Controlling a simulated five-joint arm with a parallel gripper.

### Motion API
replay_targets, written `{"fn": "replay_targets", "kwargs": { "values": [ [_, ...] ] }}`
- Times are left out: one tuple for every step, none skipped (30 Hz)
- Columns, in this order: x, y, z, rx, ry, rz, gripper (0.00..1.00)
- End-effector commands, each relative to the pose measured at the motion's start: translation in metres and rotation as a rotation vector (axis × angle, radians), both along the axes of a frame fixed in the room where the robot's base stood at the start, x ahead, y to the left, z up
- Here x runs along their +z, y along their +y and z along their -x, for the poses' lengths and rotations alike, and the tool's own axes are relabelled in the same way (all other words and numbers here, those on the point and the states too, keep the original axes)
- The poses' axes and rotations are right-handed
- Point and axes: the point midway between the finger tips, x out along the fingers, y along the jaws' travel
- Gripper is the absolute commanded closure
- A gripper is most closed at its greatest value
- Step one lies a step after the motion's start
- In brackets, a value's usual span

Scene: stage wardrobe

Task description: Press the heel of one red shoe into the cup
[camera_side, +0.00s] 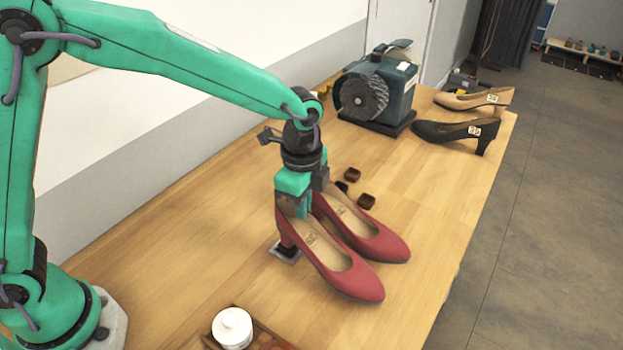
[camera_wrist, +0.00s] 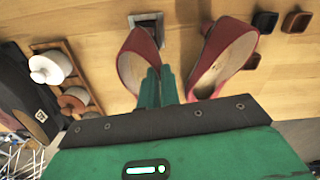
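Two red shoes stand side by side on the table, toes towards the lower right in the side view: the near shoe (camera_side: 331,269) and the far shoe (camera_side: 372,236). In the wrist view they are the left shoe (camera_wrist: 133,48) and the right shoe (camera_wrist: 222,60). The near shoe's heel stands at a dark cup on a square grey plate (camera_side: 284,252), also in the wrist view (camera_wrist: 147,17). How deep the heel sits is hidden. My gripper (camera_side: 298,212) points down at the back of the near shoe. Its fingers (camera_wrist: 157,70) are together, tips over the shoe's opening; contact is unclear.
Small dark and brown cups (camera_side: 366,201) lie behind the shoes. A grinding machine (camera_side: 377,92) stands at the back. A black shoe (camera_side: 450,131) and a beige shoe (camera_side: 474,99) stand far right. A tray with a white spool (camera_side: 232,327) is at the front.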

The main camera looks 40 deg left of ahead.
Motion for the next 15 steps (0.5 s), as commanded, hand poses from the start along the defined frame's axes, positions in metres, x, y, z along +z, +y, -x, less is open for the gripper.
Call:
{"fn": "replay_targets", "kwargs": {
  "values": [
    [-0.0002, -0.0001, -0.0002, 0.000, -0.001, 0.000, 1.00],
    [-0.0004, -0.0001, -0.0002, 0.000, -0.001, 0.000, 1.00],
    [-0.0007, -0.0001, -0.0002, 0.000, -0.001, 0.000, 1.00],
    [-0.0009, -0.0001, -0.0002, 0.000, -0.001, 0.000, 1.00],
    [-0.0011, -0.0001, -0.0002, 0.000, -0.001, 0.000, 1.00],
    [-0.0014, -0.0001, -0.0002, 0.000, -0.001, 0.000, 1.00],
    [-0.0016, -0.0001, -0.0002, 0.000, -0.001, 0.000, 1.00],
    [-0.0018, -0.0001, -0.0002, 0.000, -0.001, 0.001, 1.00],
    [-0.0021, -0.0001, -0.0002, 0.000, -0.001, 0.001, 1.00],
    [-0.0023, -0.0001, -0.0002, 0.000, -0.001, 0.001, 1.00],
    [-0.0026, -0.0001, -0.0002, 0.000, -0.001, 0.001, 1.00],
    [-0.0029, -0.0001, -0.0002, 0.000, -0.001, 0.001, 1.00],
    [-0.0031, -0.0001, -0.0002, 0.000, -0.001, 0.001, 1.00],
    [-0.0033, -0.0001, -0.0002, 0.000, -0.001, 0.001, 1.00],
    [-0.0036, -0.0001, -0.0002, 0.000, -0.001, 0.001, 1.00]
  ]
}}
